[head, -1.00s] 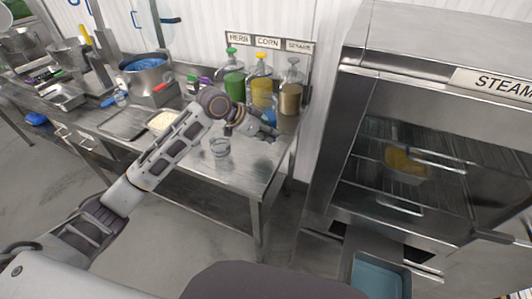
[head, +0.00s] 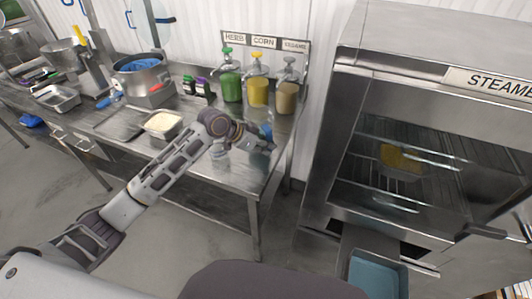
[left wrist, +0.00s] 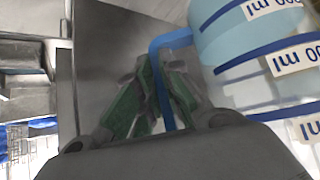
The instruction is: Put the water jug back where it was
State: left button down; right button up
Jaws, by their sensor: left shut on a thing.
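The water jug shows best in the left wrist view (left wrist: 225,35): clear and pale blue, with blue bands, white "ml" labels and a blue handle (left wrist: 160,42). My left gripper (left wrist: 160,80) is shut on that handle, its green finger pads on either side. In the head view my left gripper (head: 262,143) is over the right end of the steel table, in front of the dispensers. Only a small blue part of the jug (head: 266,131) shows there; the arm and gripper hide most of it. I cannot tell whether the jug touches the table. My right gripper is out of view.
Green, yellow and tan pump dispensers (head: 257,91) stand at the back of the table (head: 230,178). A clear cup (head: 221,152) is partly behind my left arm. A rice tray (head: 163,124) lies further left. The open steamer (head: 410,150) is on the right.

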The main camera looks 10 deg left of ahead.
pick_arm(q)
jog(key=shift+f, duration=1.6)
jog(key=c, duration=1.6)
grip_release()
jog(key=shift+f, duration=0.1)
jog(key=shift+o, duration=0.2)
jog(key=v, duration=1.2)
jog(key=shift+b, duration=0.35)
jog(key=shift+s, duration=0.1)
